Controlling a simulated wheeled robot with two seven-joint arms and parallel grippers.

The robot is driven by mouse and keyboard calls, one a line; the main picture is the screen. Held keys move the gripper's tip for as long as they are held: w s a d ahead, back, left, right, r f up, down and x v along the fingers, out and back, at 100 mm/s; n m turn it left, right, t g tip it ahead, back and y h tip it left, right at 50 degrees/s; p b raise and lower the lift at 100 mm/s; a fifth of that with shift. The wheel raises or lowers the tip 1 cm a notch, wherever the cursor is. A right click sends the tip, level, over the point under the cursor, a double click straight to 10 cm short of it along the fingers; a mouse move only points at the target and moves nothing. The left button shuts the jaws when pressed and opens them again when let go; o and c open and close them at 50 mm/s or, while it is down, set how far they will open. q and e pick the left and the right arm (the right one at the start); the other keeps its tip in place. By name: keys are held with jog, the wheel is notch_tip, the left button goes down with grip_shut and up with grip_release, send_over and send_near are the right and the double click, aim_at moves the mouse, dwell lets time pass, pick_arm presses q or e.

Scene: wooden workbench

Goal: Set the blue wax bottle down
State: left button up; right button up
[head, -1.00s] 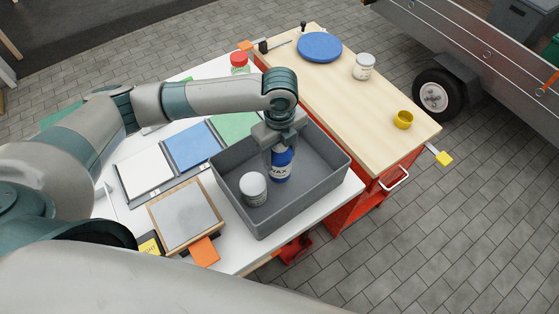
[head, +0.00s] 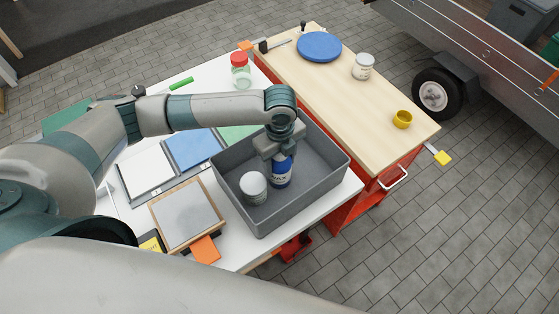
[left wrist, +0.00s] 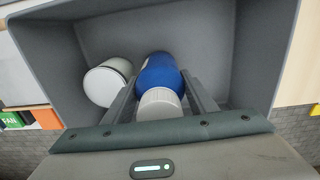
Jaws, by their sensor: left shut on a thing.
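The blue wax bottle (head: 282,172) is upright inside the grey bin (head: 332,172). My left gripper (head: 281,152) is shut on its upper part from above. In the left wrist view the blue bottle (left wrist: 160,72) with its pale cap (left wrist: 159,103) lies between the two fingers (left wrist: 160,95). A white-lidded jar (head: 253,187) stands in the bin just left of the bottle; it also shows in the left wrist view (left wrist: 107,82). I cannot tell whether the bottle's base touches the bin floor. My right gripper is not in view.
White, blue and green panels (head: 192,149) lie left of the bin, with a wood-framed grey plate (head: 187,212) in front. A red-lidded jar (head: 240,72) stands behind. The wooden bench (head: 385,150) at right holds a blue disc (head: 319,47), a jar (head: 362,66) and a yellow cup (head: 402,119).

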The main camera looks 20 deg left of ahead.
pick_arm(q)
jog(key=o, duration=1.1)
jog(key=shift+f, duration=0.1)
jog(key=shift+c, duration=0.2)
jog(key=shift+r, duration=0.2)
jog(key=shift+r+b, duration=0.3)
jog(key=shift+r, duration=0.35)
notch_tip(320, 180, up, 9)
jog(key=shift+r+b, duration=0.1)
jog(key=shift+b, duration=1.15)
jog(key=shift+r, duration=0.7)
